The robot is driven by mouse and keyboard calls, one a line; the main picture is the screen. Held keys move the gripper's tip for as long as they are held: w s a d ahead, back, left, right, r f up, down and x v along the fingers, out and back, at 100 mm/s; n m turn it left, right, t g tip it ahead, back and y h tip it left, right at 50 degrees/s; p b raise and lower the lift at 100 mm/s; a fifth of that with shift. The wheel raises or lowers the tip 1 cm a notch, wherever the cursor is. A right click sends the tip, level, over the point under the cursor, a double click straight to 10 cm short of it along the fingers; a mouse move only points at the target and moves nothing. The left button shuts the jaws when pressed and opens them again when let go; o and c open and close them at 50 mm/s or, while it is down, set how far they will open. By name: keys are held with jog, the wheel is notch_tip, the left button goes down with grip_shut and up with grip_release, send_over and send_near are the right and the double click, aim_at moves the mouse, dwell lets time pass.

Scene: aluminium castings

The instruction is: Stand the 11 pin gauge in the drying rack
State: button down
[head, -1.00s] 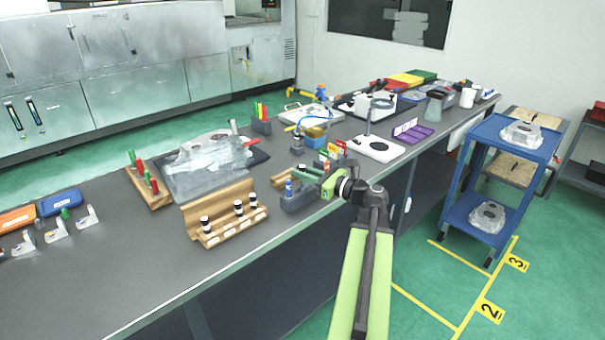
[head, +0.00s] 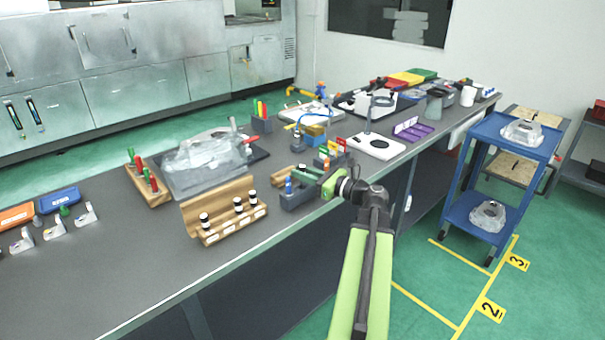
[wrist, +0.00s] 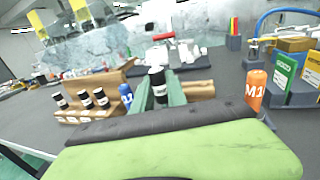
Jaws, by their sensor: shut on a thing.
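My gripper (wrist: 158,98) is shut on a pin gauge (wrist: 158,84), a short white cylinder with black bands, held upright between green fingers. Its number cannot be read. In the head view my gripper (head: 297,173) is over the right part of the bench, near its front edge. A wooden stand (head: 222,217) with white labels holds three similar gauges, with a gap between the left one and the other two; it also shows at left in the wrist view (wrist: 105,84). I cannot tell which holder is the drying rack.
A grey holder (head: 297,200) with a blue-topped item stands close below my gripper. An orange M1 piece (wrist: 255,90) is right of the gauge in the wrist view. A wooden block (head: 148,190) with red and green pegs is further left.

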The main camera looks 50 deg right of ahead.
aim_at(304, 184)
jog(key=shift+f+b, duration=1.95)
jog(key=shift+f, duration=0.1)
jog(key=c, duration=1.3)
grip_release()
jog(key=shift+o, duration=0.2)
jog(key=s+d, duration=0.3)
jog(key=s, duration=1.4)
jog(key=shift+d, duration=0.1)
